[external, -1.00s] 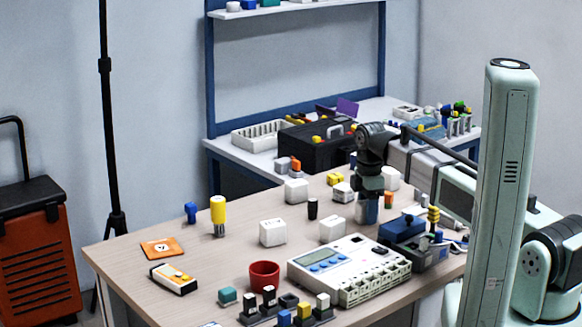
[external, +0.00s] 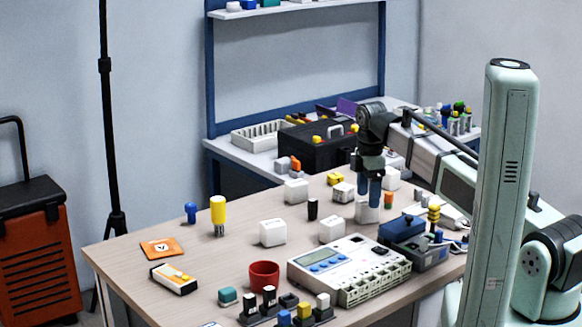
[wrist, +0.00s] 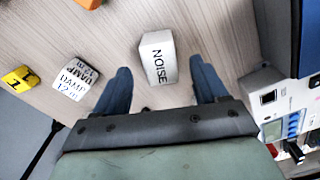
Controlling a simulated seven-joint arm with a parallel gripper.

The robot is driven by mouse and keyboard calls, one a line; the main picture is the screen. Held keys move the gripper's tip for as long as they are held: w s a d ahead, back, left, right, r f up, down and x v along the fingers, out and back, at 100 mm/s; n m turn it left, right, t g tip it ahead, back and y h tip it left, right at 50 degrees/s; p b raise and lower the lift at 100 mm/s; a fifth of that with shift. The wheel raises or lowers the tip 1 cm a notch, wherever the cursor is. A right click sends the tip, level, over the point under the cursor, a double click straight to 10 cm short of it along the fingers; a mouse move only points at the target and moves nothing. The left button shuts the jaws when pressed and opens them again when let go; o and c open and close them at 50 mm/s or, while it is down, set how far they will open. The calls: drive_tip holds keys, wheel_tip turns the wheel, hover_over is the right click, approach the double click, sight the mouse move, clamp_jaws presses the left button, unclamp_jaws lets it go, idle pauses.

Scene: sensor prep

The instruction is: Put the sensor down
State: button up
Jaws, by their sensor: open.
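A white block-shaped sensor marked NOISE (wrist: 158,58) stands on the table; it also shows in the external view (external: 367,214), toward the back right of the table. My gripper (external: 369,196) is above it with its blue fingers pointing down. In the wrist view my gripper (wrist: 160,72) is open, one finger on each side of the block, with a visible gap on both sides. Nothing is held.
A white block marked DAMP (wrist: 76,78) and a yellow block (wrist: 20,78) stand nearby. A blue-topped device (external: 405,233) is close on the right. A white instrument with a screen (external: 348,268), a red cup (external: 264,275) and several white blocks stand nearer the front.

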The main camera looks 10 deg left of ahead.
wheel_tip(320, 180, up, 7)
idle(0.4)
drive_tip(key=o, duration=0.3)
idle(0.3)
